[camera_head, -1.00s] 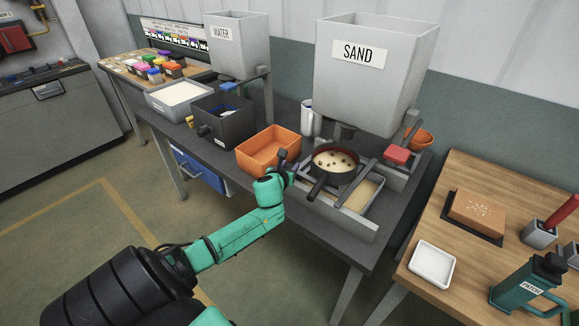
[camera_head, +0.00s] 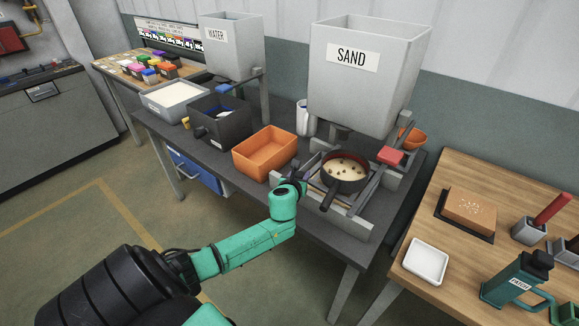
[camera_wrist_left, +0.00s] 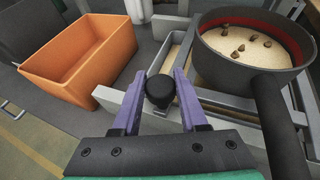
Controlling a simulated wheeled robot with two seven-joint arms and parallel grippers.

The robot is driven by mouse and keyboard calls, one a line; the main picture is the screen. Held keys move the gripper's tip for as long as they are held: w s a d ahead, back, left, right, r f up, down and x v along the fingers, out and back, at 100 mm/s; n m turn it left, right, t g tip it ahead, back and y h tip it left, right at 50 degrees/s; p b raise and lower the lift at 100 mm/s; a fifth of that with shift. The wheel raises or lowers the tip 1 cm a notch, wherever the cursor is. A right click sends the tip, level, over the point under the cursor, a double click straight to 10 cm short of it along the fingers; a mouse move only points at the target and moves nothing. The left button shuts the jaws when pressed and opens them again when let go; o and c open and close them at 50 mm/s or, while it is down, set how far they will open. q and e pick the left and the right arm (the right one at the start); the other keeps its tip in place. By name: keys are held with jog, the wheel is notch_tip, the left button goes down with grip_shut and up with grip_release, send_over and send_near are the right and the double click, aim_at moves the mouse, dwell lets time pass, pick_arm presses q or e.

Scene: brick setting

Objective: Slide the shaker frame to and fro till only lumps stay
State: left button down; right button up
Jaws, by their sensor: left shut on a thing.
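The shaker frame (camera_head: 373,188) sits on the bench under the sand hopper. It carries a round dark sieve (camera_head: 326,187) with a red inner wall and a handle toward the front. In the left wrist view the sieve (camera_wrist_left: 225,70) holds pale sand with several brown lumps on top. My left gripper (camera_head: 299,186) is at the left of the frame. In the left wrist view its purple fingers (camera_wrist_left: 163,98) are closed around a black knob (camera_wrist_left: 160,88). A strip of sand (camera_wrist_left: 174,52) shows beneath the frame. My right gripper is out of view.
An orange bin (camera_head: 262,168) stands close left of my gripper. The sand hopper (camera_head: 350,95) hangs above and behind the sieve. A red block (camera_head: 390,156) is at the frame's right end. A wooden table (camera_head: 400,290) stands to the right.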

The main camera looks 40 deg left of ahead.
pick_arm(q)
jog(key=shift+d, duration=0.3)
jog(key=shift+c, duration=2.2)
grip_release()
jog(key=v, duration=1.4)
jog(key=shift+s, duration=0.25)
